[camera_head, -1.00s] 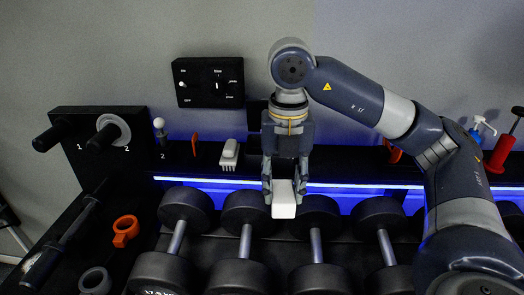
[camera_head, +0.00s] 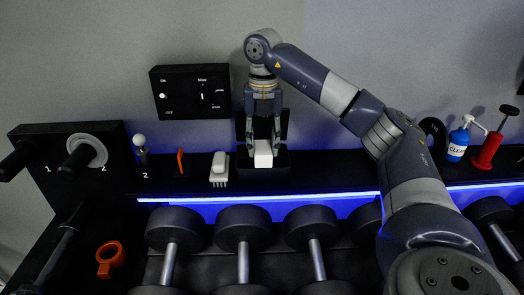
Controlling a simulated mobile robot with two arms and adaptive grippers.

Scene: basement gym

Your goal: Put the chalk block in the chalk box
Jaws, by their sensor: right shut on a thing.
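The chalk block (camera_head: 263,155) is a small white block held in my right gripper (camera_head: 263,140). The right gripper points down and its fingers are shut on the block's upper part. A black box (camera_head: 283,160), which looks like the chalk box, stands on the dark shelf behind the dumbbells. The block is in front of or over the box's opening; I cannot tell whether it touches the inside. The gripper hides part of the box. My left gripper is not in view.
A white brush (camera_head: 219,170) and an orange clip-like item (camera_head: 181,162) stand left of the box. A spray bottle (camera_head: 458,143) and a red pump-like item (camera_head: 487,150) are at right. Dumbbells (camera_head: 241,228) line the rack in front. A switch panel (camera_head: 190,92) hangs behind.

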